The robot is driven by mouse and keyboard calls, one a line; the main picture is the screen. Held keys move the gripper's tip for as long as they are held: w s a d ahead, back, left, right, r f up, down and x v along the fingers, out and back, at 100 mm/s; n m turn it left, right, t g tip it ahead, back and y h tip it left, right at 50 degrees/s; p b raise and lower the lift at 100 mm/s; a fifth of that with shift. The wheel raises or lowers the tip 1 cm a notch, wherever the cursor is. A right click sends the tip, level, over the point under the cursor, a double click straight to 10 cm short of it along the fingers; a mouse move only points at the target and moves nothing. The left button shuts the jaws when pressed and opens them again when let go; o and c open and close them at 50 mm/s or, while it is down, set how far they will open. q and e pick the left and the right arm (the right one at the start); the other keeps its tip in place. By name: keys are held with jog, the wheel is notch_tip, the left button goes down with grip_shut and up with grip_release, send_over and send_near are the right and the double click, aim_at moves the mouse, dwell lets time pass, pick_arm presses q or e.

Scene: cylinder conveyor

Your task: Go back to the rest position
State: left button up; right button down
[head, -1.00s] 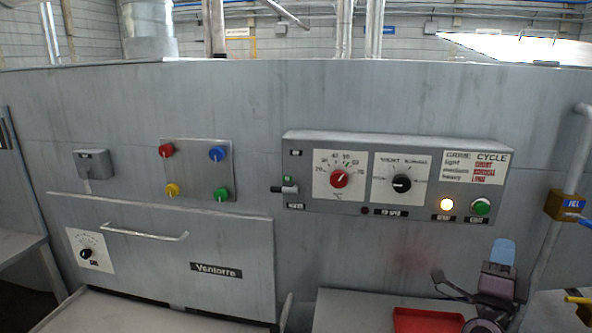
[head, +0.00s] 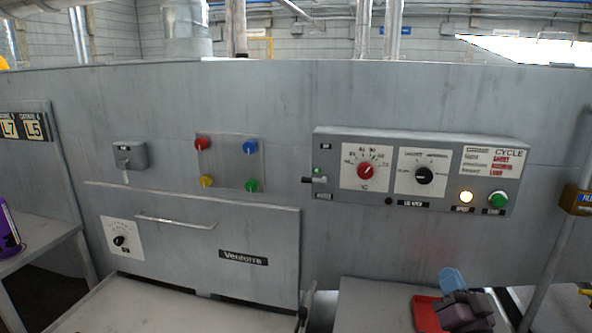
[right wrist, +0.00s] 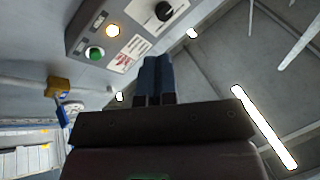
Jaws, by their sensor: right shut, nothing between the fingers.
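My right gripper (head: 453,281) shows at the lower right of the head view, with blue fingers and a dark body. It is shut and empty, in front of the grey machine wall and above the red tray. In the right wrist view its two blue fingers (right wrist: 154,78) stand side by side, closed together, with nothing between them. My left gripper is not in the head view.
A control panel (head: 335,190) with dials, a lit lamp and a green button is on the machine wall. A red tray (head: 424,316) lies on a grey table (head: 365,295). A pipe with a yellow valve block (head: 577,199) stands at right. A purple object (head: 8,232) is at far left.

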jog(key=s+a+f+n+g+y, duration=0.1)
jog(key=s+a+f+n+g, duration=0.15)
jog(key=f, duration=0.55)
jog(key=s+a+f+n+g+y, duration=0.1)
jog(key=s+a+f+n+g, duration=0.2)
jog(key=f, duration=0.4)
jog(key=s+f+n+g, duration=0.1)
jog(key=s+f+g, duration=0.4)
jog(key=s+f, duration=0.8)
jog(key=s+a, duration=0.1)
jog(key=s, duration=0.2)
jog(key=shift+s+f+h, duration=0.2)
jog(key=shift+s+h, duration=0.1)
